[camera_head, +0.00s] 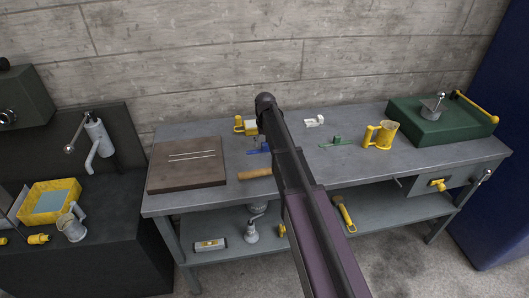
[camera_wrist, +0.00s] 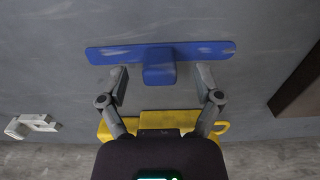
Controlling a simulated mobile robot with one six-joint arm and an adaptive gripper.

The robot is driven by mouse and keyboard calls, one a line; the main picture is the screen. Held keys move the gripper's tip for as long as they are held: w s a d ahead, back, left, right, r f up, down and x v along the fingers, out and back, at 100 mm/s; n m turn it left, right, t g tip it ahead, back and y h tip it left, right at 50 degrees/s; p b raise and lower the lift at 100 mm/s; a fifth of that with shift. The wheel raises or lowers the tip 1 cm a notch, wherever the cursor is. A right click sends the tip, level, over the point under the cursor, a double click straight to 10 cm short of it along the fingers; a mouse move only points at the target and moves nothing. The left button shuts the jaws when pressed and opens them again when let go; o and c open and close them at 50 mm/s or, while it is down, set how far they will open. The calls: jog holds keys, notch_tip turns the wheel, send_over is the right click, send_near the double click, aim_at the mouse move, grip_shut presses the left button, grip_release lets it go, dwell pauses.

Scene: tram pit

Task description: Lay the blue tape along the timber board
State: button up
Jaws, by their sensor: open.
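The blue tape shows in the wrist view as a long flat blue strip (camera_wrist: 205,49) with a raised blue block (camera_wrist: 159,66) at its middle. It lies on the grey bench top. My gripper (camera_wrist: 161,76) is open, with one finger on each side of the block and nothing held. I cannot tell whether the fingers touch it. In the head view the blue tape (camera_head: 257,150) is small, right of the timber board; my arm hides my gripper there. The timber board (camera_head: 187,175) is a brown slab with two pale lines, and its edge (camera_wrist: 302,85) shows at the wrist view's right.
A yellow item (camera_wrist: 158,120) lies close beside my gripper. A pale wooden cylinder (camera_head: 255,173) lies between board and arm. A white part (camera_head: 315,121), a green piece (camera_head: 336,141), a yellow mug (camera_head: 380,135) and a green case (camera_head: 440,122) stand to the right. A concrete wall (camera_head: 330,50) backs the bench.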

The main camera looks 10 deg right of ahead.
jog(key=shift+f+b, duration=0.75)
jog(key=shift+f, duration=0.35)
jog(key=c, duration=1.1)
